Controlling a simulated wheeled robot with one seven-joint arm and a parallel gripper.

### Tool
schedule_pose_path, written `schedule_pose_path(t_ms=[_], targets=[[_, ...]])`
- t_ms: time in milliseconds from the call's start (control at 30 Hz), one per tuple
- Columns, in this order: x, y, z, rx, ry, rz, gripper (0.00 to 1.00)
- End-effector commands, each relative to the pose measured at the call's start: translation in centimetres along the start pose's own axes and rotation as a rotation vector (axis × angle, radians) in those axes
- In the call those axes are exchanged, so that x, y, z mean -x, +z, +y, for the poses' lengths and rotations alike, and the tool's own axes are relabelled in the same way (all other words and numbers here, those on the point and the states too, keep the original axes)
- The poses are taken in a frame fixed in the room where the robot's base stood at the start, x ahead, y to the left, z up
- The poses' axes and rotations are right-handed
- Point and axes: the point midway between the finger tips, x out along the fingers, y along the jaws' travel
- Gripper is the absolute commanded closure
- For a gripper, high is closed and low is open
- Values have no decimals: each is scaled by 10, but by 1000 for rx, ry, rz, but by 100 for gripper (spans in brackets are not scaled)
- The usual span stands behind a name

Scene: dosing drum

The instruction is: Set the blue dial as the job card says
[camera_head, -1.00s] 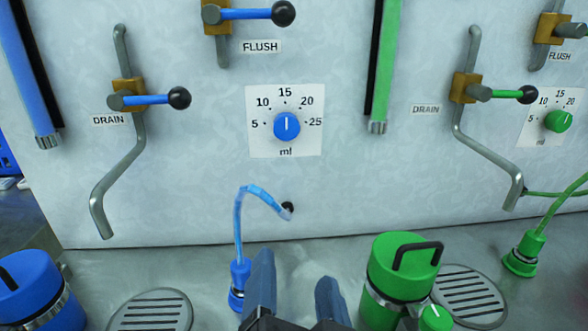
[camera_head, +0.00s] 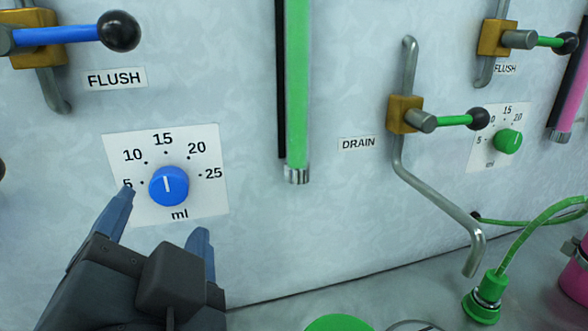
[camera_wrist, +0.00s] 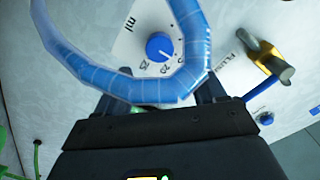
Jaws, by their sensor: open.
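The blue dial (camera_head: 169,186) sits on a white scale card (camera_head: 215,150) marked 5, 10, 15, 20, 25 ml. Its white pointer line stands nearly upright, toward 15. My gripper (camera_head: 164,214) is open and empty, its fingertips just below and left of the dial in the picture; I cannot tell how far they are from the panel. The wrist view also shows the blue dial (camera_wrist: 159,46) ahead of the open fingers, with a blue clear hose (camera_wrist: 188,75) looping across in front of my gripper (camera_wrist: 158,95). The job card is not in view.
A blue-handled FLUSH lever (camera_head: 70,34) is above the dial. A green tube (camera_head: 297,90), a green DRAIN lever (camera_head: 455,120) with a bent pipe and a green dial (camera_head: 508,141) are to the right.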

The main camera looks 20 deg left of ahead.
Motion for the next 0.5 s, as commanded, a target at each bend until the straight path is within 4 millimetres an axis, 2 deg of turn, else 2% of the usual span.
schedule_pose_path(t_ms=[100,300,500], targets=[[-20,-2,-1,1,2,2,30],[-48,-1,0,1,1,2,30],[-60,-1,0,0,1,0,30]])
